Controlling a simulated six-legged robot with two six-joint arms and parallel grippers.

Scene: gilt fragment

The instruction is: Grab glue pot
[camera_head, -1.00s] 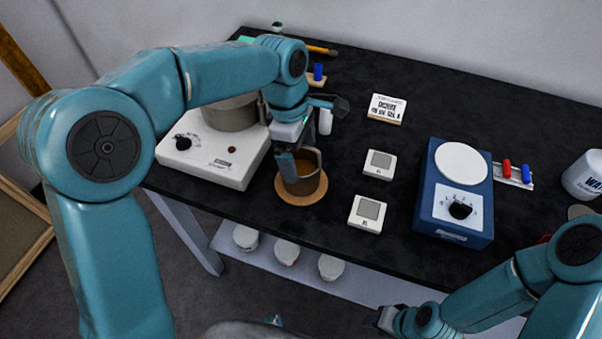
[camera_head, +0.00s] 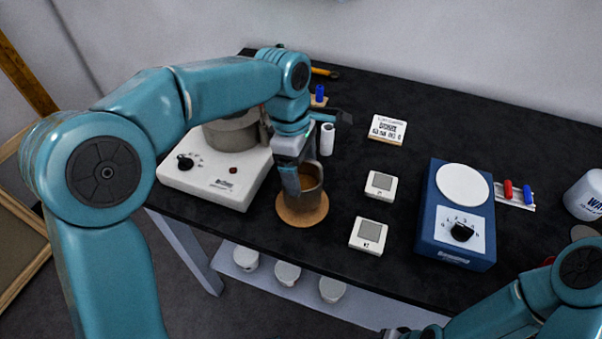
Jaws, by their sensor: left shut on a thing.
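The glue pot (camera_head: 312,190) is a brown-grey open cup with brown contents, standing upright on a round cork mat (camera_head: 303,215) near the table's front edge. My left gripper (camera_head: 291,180) reaches down at the pot's left side and is shut on its wall. One finger shows outside the pot; the other is partly hidden by the gripper and rim. I see no gap between pot and mat. My right arm is at the lower right, and its gripper (camera_head: 398,334) is mostly cut off by the bottom edge.
A white heater (camera_head: 215,178) with a dial and a grey vessel (camera_head: 232,134) stands left of the pot. A white cylinder (camera_head: 327,139) is close behind. Two small white timers (camera_head: 381,185) and a blue dial unit (camera_head: 455,215) stand to the right. The table between them is clear.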

